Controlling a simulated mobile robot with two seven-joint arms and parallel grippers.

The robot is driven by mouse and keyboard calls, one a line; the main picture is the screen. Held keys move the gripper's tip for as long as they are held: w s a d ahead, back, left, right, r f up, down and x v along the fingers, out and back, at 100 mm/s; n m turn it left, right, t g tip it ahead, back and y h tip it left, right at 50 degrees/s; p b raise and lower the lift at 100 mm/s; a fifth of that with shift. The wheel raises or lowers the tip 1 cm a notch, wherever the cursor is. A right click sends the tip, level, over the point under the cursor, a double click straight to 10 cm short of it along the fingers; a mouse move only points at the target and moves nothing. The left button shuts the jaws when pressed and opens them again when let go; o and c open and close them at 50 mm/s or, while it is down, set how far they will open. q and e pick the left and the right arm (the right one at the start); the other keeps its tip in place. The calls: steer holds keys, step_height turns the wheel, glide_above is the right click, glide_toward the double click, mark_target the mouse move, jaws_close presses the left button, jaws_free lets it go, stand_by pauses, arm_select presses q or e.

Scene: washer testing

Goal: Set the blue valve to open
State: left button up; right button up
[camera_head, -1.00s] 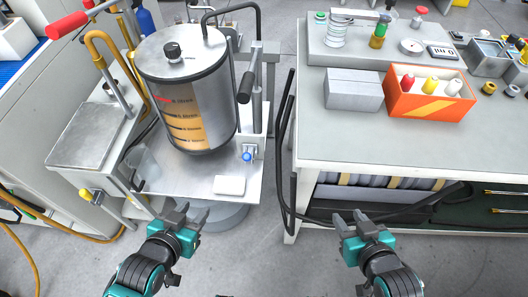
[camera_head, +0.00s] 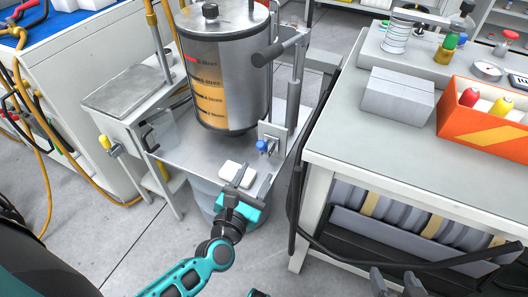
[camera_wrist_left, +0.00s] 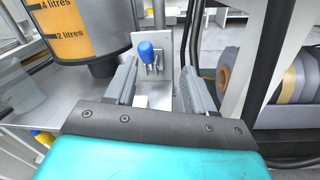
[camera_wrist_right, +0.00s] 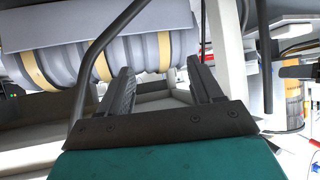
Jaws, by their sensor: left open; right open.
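The blue valve (camera_head: 263,146) is a small blue handle on a metal bracket, low at the right side of the steel tank (camera_head: 228,70). My left gripper (camera_head: 249,178) is open and empty, just in front of and below the valve. Its fingers also show in the left wrist view (camera_wrist_left: 153,85). My right gripper (camera_head: 398,275) is open and empty, low in front of the workbench. Its fingers show in the right wrist view (camera_wrist_right: 163,88).
The workbench (camera_head: 345,140) stands right, with a grey box (camera_head: 397,97) and an orange bin (camera_head: 485,128). A black hose (camera_head: 297,180) hangs between stand and bench. A yellow-handled valve (camera_head: 106,143) is at left.

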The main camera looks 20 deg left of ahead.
mark_target(263, 148)
arm_select(q)
steer(key=w+a+n, duration=0.1)
steer(key=w, duration=0.3)
steer(key=w+a+f+n+y+b, duration=0.1)
steer(key=w+n, duration=0.1)
steer(key=w, duration=0.3)
steer(key=w+a+n+y+b, duration=0.1)
steer(key=w+n, duration=0.1)
steer(key=w, duration=0.2)
steer(key=shift+w+a+f, duration=0.2)
steer(key=shift+w+f, duration=0.05)
steer(key=shift+f, duration=0.1)
jaws_close()
